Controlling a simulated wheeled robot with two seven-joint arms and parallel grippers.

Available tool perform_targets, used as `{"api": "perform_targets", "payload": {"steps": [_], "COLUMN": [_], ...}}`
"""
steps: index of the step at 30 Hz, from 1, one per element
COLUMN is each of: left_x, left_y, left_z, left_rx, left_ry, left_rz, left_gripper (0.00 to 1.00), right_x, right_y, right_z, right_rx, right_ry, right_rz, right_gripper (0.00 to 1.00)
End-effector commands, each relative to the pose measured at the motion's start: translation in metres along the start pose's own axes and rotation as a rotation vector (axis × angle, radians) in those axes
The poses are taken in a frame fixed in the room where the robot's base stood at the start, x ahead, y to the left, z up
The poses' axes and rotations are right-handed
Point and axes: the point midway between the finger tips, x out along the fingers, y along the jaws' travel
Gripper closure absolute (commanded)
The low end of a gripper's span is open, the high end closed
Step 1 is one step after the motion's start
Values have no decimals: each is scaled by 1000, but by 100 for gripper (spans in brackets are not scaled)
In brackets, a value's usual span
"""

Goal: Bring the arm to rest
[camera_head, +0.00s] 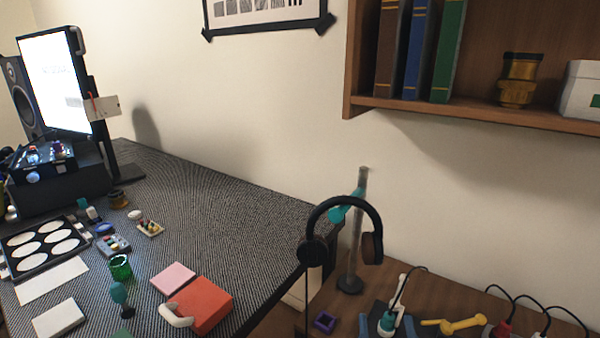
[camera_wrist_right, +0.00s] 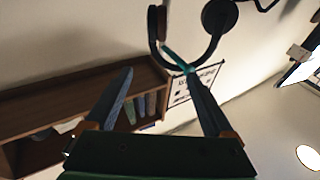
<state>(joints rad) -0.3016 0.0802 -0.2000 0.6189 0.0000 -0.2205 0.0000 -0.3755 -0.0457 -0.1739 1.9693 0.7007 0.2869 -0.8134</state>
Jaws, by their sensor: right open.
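My right gripper (camera_head: 388,312) shows at the bottom edge of the head view, low and right of centre, with its blue-grey fingers apart. In the right wrist view the two fingers of my right gripper (camera_wrist_right: 157,72) stand wide apart with nothing held between them. The wrist view looks past them at the wall, the shelf and the headphones, and the picture is tilted. Most of my right arm is out of the head view. My left gripper is in neither view.
Black headphones (camera_head: 345,205) hang on a stand (camera_head: 350,284) behind my right gripper. A wooden shelf (camera_head: 470,110) juts from the wall above. A yellow tool (camera_head: 453,325) and cabled plugs (camera_head: 503,328) lie to the right.

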Motion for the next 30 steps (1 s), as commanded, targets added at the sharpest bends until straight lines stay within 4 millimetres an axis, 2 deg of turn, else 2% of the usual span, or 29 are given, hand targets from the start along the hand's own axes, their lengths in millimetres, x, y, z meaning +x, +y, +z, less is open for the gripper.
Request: {"api": "perform_targets", "payload": {"steps": [5,11,14,19,23,26,27,30], "left_x": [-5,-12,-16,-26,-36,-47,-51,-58], "left_y": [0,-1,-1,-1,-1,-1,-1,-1], "left_z": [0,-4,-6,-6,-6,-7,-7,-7], "left_rx": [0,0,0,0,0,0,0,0], "left_ry": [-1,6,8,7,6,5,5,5], "left_rz": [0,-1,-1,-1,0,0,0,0], "left_gripper": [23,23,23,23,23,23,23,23], "right_x": [-5,-19,-34,-78,-139,-214,-249,-326], "right_y": [-10,-22,-27,-32,-26,-8,3,32], "right_z": [31,77,108,174,230,272,284,298], "right_rx": [-14,-28,-37,-58,-81,-113,-127,-168], "right_ry": [-93,-236,-338,-578,-831,-1099,-1215,-1460], "right_rz": [-47,-111,-150,-221,-270,-292,-292,-274], "right_gripper": [13,13,13,13,13,13,13,13]}}
